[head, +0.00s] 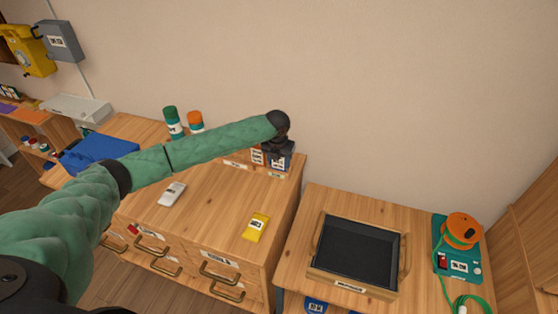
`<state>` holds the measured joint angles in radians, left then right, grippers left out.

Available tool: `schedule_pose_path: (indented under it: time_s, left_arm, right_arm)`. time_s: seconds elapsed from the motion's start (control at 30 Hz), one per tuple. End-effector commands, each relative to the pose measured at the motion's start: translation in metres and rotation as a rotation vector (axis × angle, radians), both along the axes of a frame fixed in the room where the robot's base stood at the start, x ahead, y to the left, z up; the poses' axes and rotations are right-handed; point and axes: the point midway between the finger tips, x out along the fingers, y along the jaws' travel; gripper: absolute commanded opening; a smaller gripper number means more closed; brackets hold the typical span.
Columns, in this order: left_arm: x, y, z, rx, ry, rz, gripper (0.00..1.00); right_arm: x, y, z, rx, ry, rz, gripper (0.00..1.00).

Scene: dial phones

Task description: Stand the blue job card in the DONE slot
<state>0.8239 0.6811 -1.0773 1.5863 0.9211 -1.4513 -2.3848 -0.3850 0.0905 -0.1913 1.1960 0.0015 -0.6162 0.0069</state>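My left arm reaches across the wooden cabinet from the left. Its gripper (280,143) is at a small wooden rack (240,163) at the cabinet's back right corner. An orange-brown card (257,156) with a white label stands in the rack. Beside it is a dark blue labelled piece (275,160), which looks like the blue job card, directly under the gripper. The fingers are small and dark, so I cannot tell whether they grip it. The rack's slot lettering is unreadable. My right gripper is not in view.
A yellow labelled item (257,227) and a pale grey item (172,194) lie on the cabinet top. Green (173,122) and orange-capped (195,121) bottles stand behind my forearm. A black-lined wooden tray (355,252) and an orange reel (463,229) occupy the right table.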

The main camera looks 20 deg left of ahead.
Motion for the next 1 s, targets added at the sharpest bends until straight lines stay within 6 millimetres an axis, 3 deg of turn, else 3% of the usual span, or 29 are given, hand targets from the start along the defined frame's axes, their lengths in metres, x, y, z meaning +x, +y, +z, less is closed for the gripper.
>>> schedule_pose_path:
  time_s: [0.47, 0.63, 1.0]
  left_arm:
    - [0.0, 0.0, 0.007, -0.001, -0.002, 0.0, 0.6]
    - [-0.003, 0.0, 0.03, 0.0, -0.004, -0.001, 0.6]
    - [-0.012, 0.0, 0.098, -0.001, -0.002, -0.001, 0.6]
  right_arm:
    - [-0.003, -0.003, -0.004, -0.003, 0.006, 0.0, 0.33]
    - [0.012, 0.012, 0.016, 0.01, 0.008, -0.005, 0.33]
    - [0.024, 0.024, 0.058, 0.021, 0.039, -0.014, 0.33]
